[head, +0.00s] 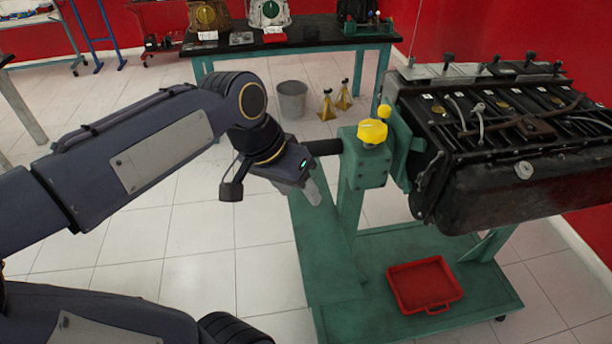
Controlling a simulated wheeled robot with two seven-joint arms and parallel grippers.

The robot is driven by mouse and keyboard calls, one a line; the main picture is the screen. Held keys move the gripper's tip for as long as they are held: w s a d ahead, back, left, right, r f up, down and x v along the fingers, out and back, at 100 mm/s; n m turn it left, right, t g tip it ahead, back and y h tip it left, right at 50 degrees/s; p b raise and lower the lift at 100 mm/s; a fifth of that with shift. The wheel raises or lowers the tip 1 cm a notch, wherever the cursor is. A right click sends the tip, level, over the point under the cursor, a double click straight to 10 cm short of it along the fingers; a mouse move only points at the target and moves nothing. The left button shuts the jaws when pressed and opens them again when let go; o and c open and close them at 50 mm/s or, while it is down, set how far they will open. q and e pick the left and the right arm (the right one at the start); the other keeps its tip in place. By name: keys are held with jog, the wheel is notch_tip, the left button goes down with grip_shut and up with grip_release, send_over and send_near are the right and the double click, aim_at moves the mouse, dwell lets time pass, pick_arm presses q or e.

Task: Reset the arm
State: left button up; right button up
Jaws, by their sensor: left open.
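My left arm reaches in from the left of the head view. Its gripper (312,190) is open and points down and to the right, just left of the green engine stand's post (360,175). I see nothing between its fingers; whether it touches the stand I cannot tell. A dark bar (325,146) sticks out left from the stand's head, behind and above the gripper. A second dark arm link of mine crosses the bottom left, and its gripper is not in view.
A black engine (530,175) is mounted on the green stand at right. A yellow knob (372,131) tops the post. A red tray (424,284) lies on the stand's base. A grey bucket (292,100) and yellow jack stands (327,106) stand behind, before a workbench (300,42). Tiled floor at left is clear.

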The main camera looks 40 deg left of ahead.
pick_arm(q)
jog(key=s+d+f+n+t+h, duration=0.1)
jog(key=s+d+f, duration=0.5)
jog(key=s+f, duration=0.2)
jog(key=shift+d+f+t, duration=0.15)
jog(key=shift+d+t, duration=0.15)
jog(key=shift+d, duration=0.05)
jog(key=shift+c, duration=0.3)
dwell(1.1)
